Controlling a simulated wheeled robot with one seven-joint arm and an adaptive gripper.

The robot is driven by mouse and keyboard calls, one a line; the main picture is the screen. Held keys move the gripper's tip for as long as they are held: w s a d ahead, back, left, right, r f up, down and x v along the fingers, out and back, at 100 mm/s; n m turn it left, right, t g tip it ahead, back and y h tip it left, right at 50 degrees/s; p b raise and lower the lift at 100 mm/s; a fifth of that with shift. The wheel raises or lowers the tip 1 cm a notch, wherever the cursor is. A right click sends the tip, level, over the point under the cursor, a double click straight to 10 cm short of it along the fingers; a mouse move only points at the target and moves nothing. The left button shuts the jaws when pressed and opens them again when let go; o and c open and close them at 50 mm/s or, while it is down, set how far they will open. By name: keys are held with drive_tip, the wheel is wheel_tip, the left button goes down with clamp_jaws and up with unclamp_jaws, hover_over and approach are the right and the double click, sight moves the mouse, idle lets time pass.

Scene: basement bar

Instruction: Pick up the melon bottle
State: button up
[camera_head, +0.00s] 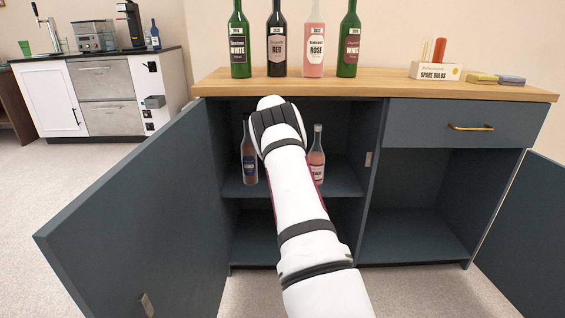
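Two bottles stand on the upper shelf inside the open left part of the cabinet. A brown bottle with a blue label (249,166) is to the left of my arm. A pink bottle with a pale label (317,160) is to the right, partly covered by my arm. I cannot read either label well enough to tell which is the melon bottle. My white arm reaches from the bottom of the head view up to the cabinet opening, between the two bottles. My gripper is hidden behind the arm's far end, so its fingers and anything in them do not show.
The open left cabinet door (135,215) swings toward me on the left. Another open door (528,235) is at the right. Several wine bottles (314,45) and a box marked spare bulbs (436,70) stand on the wooden top (370,87). The right lower compartment is empty.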

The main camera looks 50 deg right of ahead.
drive_tip(key=shift+r, duration=0.1)
clamp_jaws()
drive_tip(key=shift+r, duration=0.1)
drive_tip(key=shift+r+p, duration=0.2)
drive_tip(key=shift+p, duration=0.1)
